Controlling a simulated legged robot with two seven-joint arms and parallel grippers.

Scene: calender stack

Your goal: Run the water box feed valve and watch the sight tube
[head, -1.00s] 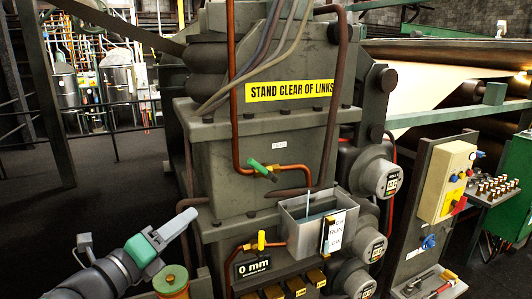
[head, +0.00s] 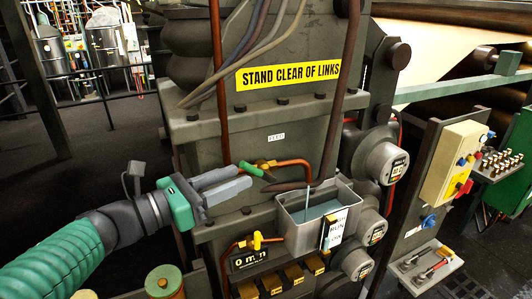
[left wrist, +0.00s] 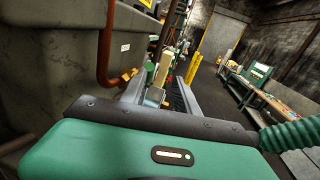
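The feed valve (head: 265,164) is a brass body on a red pipe, with a green lever (head: 250,169) slanting down to the right. The water box (head: 300,232) is an open grey metal tank with bluish water inside. A label plate reading RUN (head: 336,228) is on its front right; a thin light tube (head: 307,200) stands at the tank. My left gripper (head: 240,178) is open, its grey fingers apart and close to the lever's left end. I cannot tell whether they touch it. My right gripper is not in view.
A second, yellow-handled valve (head: 257,240) and a 0 mm readout (head: 250,259) sit below. Round gauges (head: 385,163) line the machine's right side. A yellow control box (head: 449,160) stands at right. Dark open floor (head: 85,200) lies at left.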

